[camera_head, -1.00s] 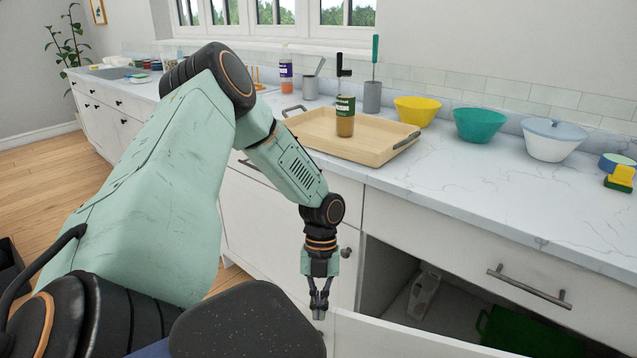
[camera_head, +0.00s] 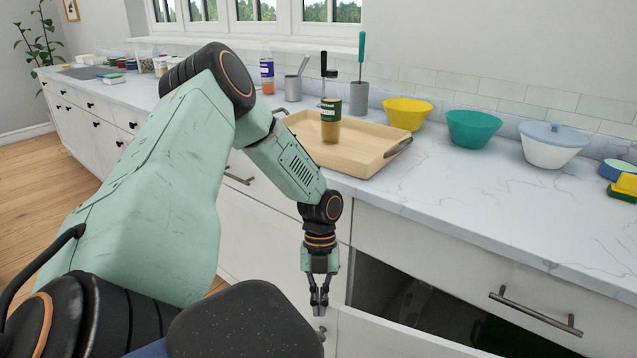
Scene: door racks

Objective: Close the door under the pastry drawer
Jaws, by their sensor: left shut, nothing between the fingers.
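The white door (camera_head: 390,340) under a wide drawer (camera_head: 465,268) with a bar handle (camera_head: 535,311) stands open. It shows at the bottom of the view, in front of a dark cupboard opening (camera_head: 400,296). My left gripper (camera_head: 319,308) points down with its fingers together and nothing between them. It is at the left end of the door's top edge; I cannot tell whether it touches. My right gripper is out of view.
A wooden tray (camera_head: 378,166) holding a jar (camera_head: 331,121) stands on the marble counter. Yellow (camera_head: 408,113), teal (camera_head: 473,128) and white (camera_head: 553,148) bowls stand to its right. A green item (camera_head: 500,335) is inside the cupboard.

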